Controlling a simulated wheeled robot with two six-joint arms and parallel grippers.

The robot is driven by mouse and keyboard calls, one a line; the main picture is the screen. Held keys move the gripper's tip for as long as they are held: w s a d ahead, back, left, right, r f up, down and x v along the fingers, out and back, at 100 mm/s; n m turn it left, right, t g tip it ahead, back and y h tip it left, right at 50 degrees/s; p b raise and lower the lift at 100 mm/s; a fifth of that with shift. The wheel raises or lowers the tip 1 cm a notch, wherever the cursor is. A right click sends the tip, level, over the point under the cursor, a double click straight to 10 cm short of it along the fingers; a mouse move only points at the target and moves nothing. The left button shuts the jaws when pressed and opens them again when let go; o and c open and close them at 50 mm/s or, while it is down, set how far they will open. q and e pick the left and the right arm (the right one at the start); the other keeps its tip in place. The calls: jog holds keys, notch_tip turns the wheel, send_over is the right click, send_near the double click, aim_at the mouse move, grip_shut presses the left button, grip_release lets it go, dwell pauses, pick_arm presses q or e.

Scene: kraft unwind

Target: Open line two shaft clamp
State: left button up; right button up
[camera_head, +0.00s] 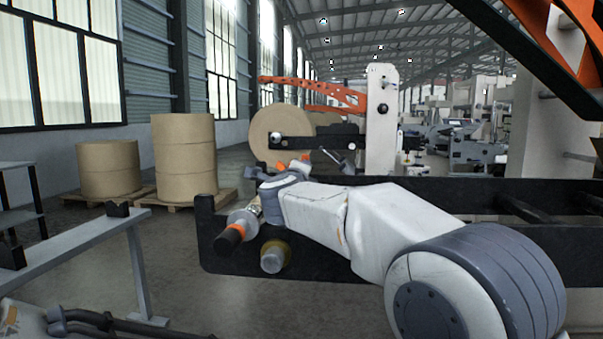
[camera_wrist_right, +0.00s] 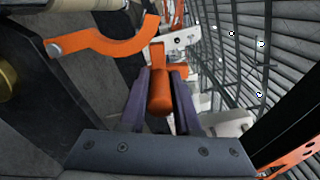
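My right arm reaches in from the right in the head view, and its gripper (camera_wrist_right: 160,78) is at the clamp near the end of the dark frame. In the right wrist view the two dark fingers lie on both sides of an orange clamp handle (camera_wrist_right: 160,98) and appear to touch it. A curved orange clamp arm (camera_wrist_right: 105,43) stands just left of the handle, raised at its right end. In the head view small orange clamp parts (camera_head: 282,166) show behind my wrist, which hides most of the clamp. My left gripper is not in view.
The dark frame beam (camera_head: 330,262) runs across to the right. Kraft rolls (camera_head: 184,160) sit on pallets behind, with open floor between.

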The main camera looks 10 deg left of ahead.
jog(key=shift+o, duration=1.2)
jog(key=s+b, duration=0.1)
jog(key=s, duration=0.9)
jog(key=shift+s+b, duration=0.25)
jog(key=shift+b, duration=0.05)
